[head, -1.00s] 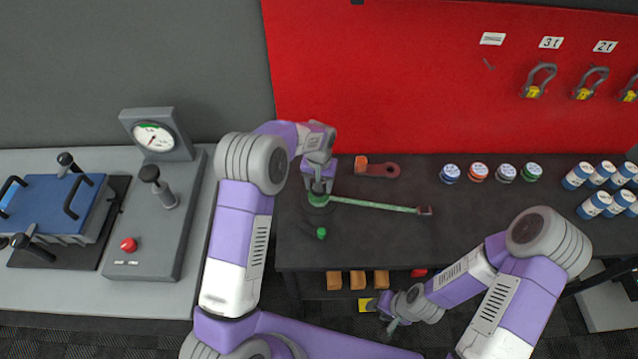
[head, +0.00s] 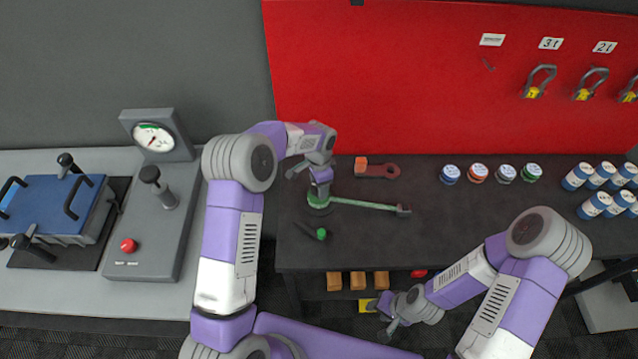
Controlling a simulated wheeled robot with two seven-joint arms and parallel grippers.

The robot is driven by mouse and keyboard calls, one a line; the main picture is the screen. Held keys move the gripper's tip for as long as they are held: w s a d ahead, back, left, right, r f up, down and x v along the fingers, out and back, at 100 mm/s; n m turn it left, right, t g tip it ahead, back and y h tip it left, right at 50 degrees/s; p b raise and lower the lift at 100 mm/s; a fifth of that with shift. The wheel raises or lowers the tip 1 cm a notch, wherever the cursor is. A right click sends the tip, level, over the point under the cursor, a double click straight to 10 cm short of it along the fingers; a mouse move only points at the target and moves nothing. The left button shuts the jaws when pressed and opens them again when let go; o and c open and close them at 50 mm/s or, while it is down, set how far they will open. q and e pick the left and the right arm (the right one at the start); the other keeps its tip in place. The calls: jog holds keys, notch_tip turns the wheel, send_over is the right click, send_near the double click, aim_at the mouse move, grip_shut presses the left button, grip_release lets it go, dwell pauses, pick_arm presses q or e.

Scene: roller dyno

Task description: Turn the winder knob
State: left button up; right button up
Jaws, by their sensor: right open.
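The winder shows as a round green reel (head: 318,201) on the dark bench, with a green strap (head: 365,204) running out to the right. The strap ends in a small grey end piece (head: 403,211). My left gripper (head: 320,190) points down right over the reel and covers the knob. Its fingers are too small and hidden to tell whether they are shut on it. My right gripper (head: 389,330) is open and empty, low in front of the bench, away from the winder.
A dark tool with a green end (head: 320,233) lies just in front of the reel. A red-brown wrench-like part (head: 378,170) lies behind the strap. Several small round tins (head: 450,174) stand at the right. A grey gauge console (head: 140,240) stands at left.

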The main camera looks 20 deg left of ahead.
pick_arm(q)
jog(key=m, duration=0.3)
jog(key=shift+m, duration=0.4)
jog(key=m+p, duration=0.1)
jog(key=m, duration=0.2)
jog(key=shift+m, duration=0.3)
jog(key=m, duration=0.3)
jog(key=shift+m, duration=0.3)
jog(key=m+p, duration=0.1)
jog(key=m, duration=0.3)
jog(key=m+p, duration=0.1)
jog(key=m, duration=0.6)
jog(key=shift+m+p, duration=0.3)
jog(key=shift+m, duration=0.1)
jog(key=m, duration=0.3)
jog(key=shift+m+p, duration=0.55)
jog(key=shift+m, duration=1.65)
